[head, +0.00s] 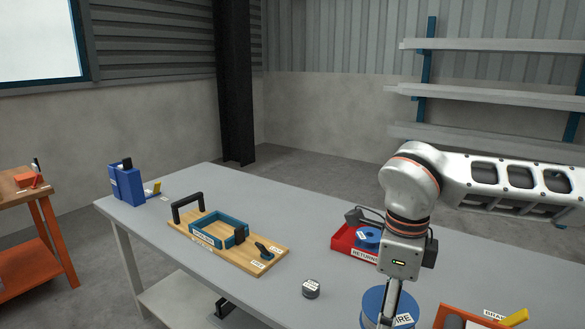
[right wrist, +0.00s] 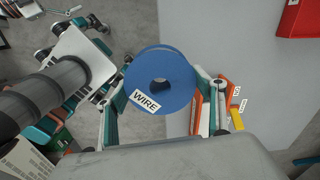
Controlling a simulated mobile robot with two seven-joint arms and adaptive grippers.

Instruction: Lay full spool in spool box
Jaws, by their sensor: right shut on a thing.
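A blue spool (head: 374,305) with a white WIRE label is in my right gripper (head: 388,308), at the front of the table. In the right wrist view the spool (right wrist: 160,80) shows its round face and dark centre hole, between the two fingers of my right gripper (right wrist: 160,98). Grey floor shows behind much of it there. A second blue spool (head: 369,236) lies in a red tray (head: 349,252) labelled RETURNS, behind the held one. I cannot read a spool box label on any container. My left gripper is not clearly seen.
A wooden board (head: 258,265) with a blue frame (head: 203,235) and black handle lies left of centre. A small dark round object (head: 311,288) stands before the red tray. An orange item (head: 450,317) with a yellow handle (head: 516,318) is at bottom right. A blue holder (head: 127,185) stands far left.

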